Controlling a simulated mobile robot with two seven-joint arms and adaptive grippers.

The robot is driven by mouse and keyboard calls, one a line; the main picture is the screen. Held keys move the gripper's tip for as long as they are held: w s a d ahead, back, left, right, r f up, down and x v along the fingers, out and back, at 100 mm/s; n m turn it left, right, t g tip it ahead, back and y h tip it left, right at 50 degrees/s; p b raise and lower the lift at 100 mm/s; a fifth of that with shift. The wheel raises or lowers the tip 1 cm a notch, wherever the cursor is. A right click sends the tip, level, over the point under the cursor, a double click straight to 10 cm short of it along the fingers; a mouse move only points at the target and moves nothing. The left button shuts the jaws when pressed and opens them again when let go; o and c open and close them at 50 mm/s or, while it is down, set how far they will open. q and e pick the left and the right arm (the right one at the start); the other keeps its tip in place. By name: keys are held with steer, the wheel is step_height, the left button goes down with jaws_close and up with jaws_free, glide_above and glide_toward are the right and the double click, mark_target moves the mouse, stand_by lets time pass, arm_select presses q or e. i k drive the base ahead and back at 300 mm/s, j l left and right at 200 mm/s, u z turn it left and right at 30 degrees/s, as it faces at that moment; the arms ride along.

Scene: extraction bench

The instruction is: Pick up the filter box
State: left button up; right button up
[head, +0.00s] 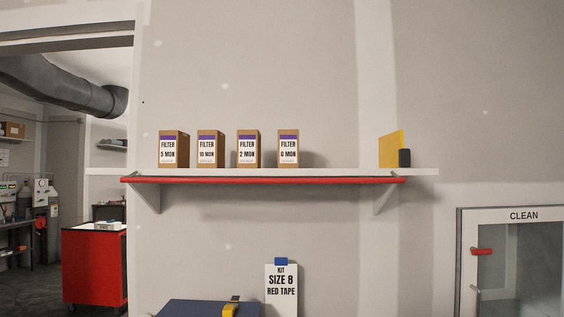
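Several brown filter boxes stand upright in a row on a white wall shelf (340,173) in the head view. Each has a purple band and a white label. From left to right they are the "FILTER 5 MON" box (168,150), the "FILTER 10 MON" box (206,150), the "FILTER 2 MON" box (245,150) and the "FILTER 0 MON" box (287,150). The label's smaller print is hard to read. Small gaps separate the boxes. Neither of my grippers shows in this view.
A red bar (262,181) runs along the shelf front. A yellow panel (390,149) and dark block (404,158) stand at its right. Below are a "KIT SIZE 8 RED TAPE" card (281,290), a dark blue surface (205,308) and a "CLEAN" cabinet (520,216). A doorway opens left, showing a red cabinet (94,268).

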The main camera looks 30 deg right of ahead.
mark_target(288, 139)
steer(key=i+j, duration=0.2)
steer(key=i, duration=0.2)
steer(key=i+j+z, duration=0.1)
steer(key=i, duration=0.3)
steer(key=i+j, duration=0.35)
steer(key=i+z, duration=0.15)
steer(key=z, duration=1.6)
